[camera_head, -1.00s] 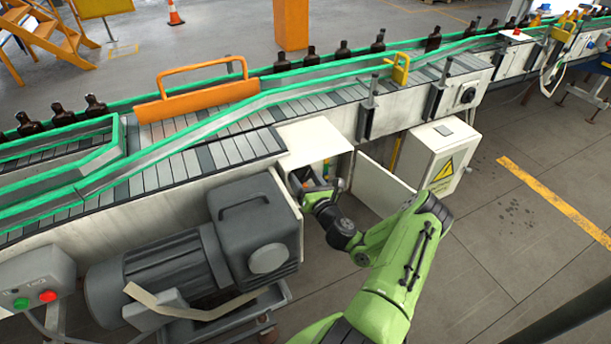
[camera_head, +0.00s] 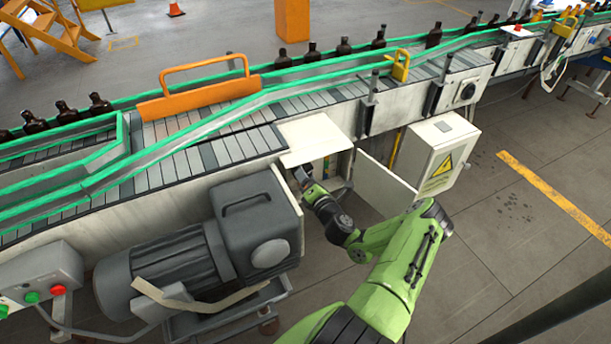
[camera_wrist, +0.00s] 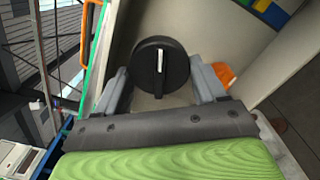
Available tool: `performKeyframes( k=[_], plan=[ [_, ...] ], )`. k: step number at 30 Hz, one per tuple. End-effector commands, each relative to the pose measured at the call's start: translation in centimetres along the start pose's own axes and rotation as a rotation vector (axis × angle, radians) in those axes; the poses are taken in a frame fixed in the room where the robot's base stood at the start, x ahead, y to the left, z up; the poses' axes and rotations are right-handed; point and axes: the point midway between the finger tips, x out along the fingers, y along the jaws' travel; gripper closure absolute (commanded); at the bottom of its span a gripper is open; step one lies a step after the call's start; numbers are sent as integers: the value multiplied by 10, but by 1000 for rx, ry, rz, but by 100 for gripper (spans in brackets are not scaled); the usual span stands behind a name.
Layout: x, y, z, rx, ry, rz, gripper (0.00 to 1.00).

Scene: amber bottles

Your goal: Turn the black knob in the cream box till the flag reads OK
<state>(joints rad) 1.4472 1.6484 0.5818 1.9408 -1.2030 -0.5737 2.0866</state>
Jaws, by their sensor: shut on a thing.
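The cream box (camera_head: 318,139) under the conveyor has its door (camera_head: 386,184) swung open. My gripper (camera_wrist: 160,85) reaches into the box; in the head view the box's top and my wrist hide the fingertips. In the wrist view the round black knob (camera_wrist: 160,60), with a white mark near upright in the picture, sits between my two grey fingers. They are shut on the knob at its sides. An orange piece (camera_wrist: 225,73) shows beside the right finger; I cannot tell whether it is the flag. No OK reading is visible.
A grey motor (camera_head: 165,265) stands left of the box. A white cabinet with a yellow warning sign (camera_head: 439,167) stands right of the door. The conveyor (camera_head: 200,160) with amber bottles (camera_head: 314,54) runs above. Open floor (camera_head: 500,230) lies at right.

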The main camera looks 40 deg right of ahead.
Motion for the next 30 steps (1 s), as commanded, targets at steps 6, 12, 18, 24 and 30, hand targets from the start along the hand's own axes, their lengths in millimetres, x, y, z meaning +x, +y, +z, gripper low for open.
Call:
performKeyframes(
  k=[6, 12, 18, 24, 30],
  plan=[
    [-1, -2, -1, 21, 2, -4, 60],
    [-1, -2, -1, 21, 3, -4, 60],
    [-1, -2, -1, 20, 2, -4, 19],
    [0, -1, -1, 20, 1, -2, 19],
    [-17, -2, -1, 25, 2, -4, 19]
  ],
)
